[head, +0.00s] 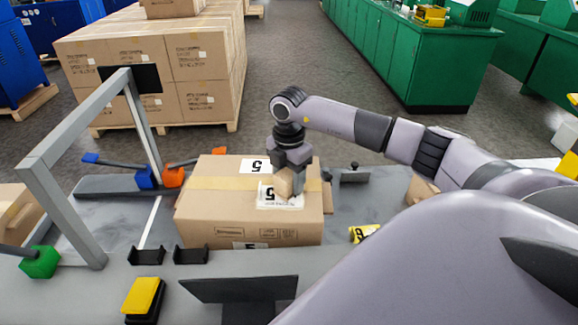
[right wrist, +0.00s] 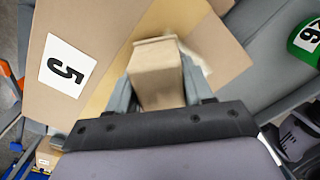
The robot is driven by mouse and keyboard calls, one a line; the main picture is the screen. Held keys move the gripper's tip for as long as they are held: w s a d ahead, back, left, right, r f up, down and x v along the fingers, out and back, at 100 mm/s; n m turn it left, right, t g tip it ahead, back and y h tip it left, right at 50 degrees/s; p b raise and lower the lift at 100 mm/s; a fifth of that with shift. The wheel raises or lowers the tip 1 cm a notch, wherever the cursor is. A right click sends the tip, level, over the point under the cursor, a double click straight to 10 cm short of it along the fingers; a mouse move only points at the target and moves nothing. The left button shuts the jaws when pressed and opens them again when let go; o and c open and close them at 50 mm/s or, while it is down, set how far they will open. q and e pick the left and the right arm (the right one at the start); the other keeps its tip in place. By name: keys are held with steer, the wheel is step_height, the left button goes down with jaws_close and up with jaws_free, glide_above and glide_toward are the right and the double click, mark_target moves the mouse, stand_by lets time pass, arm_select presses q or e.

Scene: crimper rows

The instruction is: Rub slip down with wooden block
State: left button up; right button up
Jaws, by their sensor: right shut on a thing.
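A closed brown carton (head: 205,212) lies on the grey bench, with tan tape across its top. My right gripper (head: 290,186) is over the carton top, shut on a wooden block (head: 284,184). The block also shows between the fingers in the right wrist view (right wrist: 157,75). A white printed slip (head: 268,202) lies on the carton top under the block, partly hidden by it and the gripper. The block looks on or just above the slip; I cannot tell whether it touches. My left gripper is not in view.
A white label with a 5 (head: 254,166) is on the carton's far side of the top. A grey frame (head: 60,205) stands left, near blue and orange clamps (head: 172,177). A yellow pad (head: 143,296) is in front, and a yellow numbered roll (head: 363,233) lies right of the carton.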

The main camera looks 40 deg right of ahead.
steer(key=shift+w+d+f, duration=0.1)
steer(key=shift+w+d, duration=0.3)
step_height(320, 180, up, 6)
steer(key=p, duration=0.5)
stand_by(0.3)
steer(key=shift+r+p, duration=0.95)
steer(key=shift+p, duration=0.05)
steer(key=shift+r, duration=0.6)
